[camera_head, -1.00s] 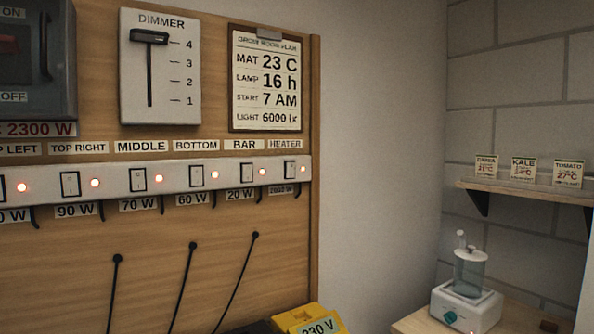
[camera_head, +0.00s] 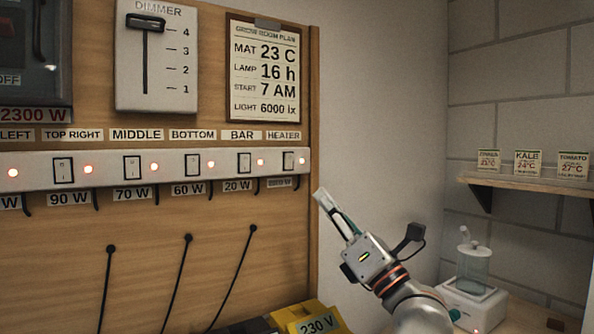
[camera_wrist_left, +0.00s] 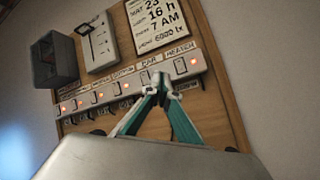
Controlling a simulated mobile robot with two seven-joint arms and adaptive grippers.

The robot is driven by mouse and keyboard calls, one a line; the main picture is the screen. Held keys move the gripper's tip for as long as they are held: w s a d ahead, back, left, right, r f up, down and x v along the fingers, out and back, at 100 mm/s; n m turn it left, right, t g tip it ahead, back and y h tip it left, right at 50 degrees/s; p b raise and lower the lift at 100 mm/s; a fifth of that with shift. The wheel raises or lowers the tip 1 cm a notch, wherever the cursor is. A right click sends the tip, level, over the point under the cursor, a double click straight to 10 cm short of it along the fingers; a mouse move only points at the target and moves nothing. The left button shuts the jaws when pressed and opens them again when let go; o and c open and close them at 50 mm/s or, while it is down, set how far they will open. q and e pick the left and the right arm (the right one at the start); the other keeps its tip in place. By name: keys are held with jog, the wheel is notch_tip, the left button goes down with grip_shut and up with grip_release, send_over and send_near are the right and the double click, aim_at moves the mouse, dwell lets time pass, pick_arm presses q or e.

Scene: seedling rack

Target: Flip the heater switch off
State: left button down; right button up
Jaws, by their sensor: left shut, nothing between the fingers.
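The heater switch (camera_head: 288,160) is the rightmost rocker on the white switch strip (camera_head: 225,165), under the HEATER label (camera_head: 284,135). A red light (camera_head: 302,160) glows beside it. In the left wrist view the heater switch (camera_wrist_left: 181,67) shows above and right of the fingertips. My left gripper (camera_head: 321,194) is shut and empty. In the head view its tips are just below and right of the heater switch, over the board's right edge; they look apart from it. In the left wrist view its teal fingers (camera_wrist_left: 157,82) meet at the tips. My right gripper is not in view.
Other switches with lit red lights run left along the strip, the BAR switch (camera_head: 244,163) closest. Above are a dimmer (camera_head: 156,60) and a plan sheet (camera_head: 264,75). Cables and a yellow 230 V box (camera_head: 308,318) sit below. A shelf (camera_head: 530,182) and humidifier-like device (camera_head: 474,280) stand right.

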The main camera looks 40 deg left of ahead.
pick_arm(q)
notch_tip(320, 180, up, 6)
jog(key=w+n+t+h, duration=0.1)
jog(key=w+n+h, duration=0.1)
jog(key=n+h, duration=0.2)
jog(key=shift+f+n+h+b, duration=0.2)
jog(key=shift+n+h+b, duration=0.2)
jog(key=shift+h, duration=0.8)
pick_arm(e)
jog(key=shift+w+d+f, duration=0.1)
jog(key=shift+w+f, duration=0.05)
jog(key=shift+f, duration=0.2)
pick_arm(q)
jog(key=shift+w+a, duration=0.1)
jog(key=shift+a, duration=0.05)
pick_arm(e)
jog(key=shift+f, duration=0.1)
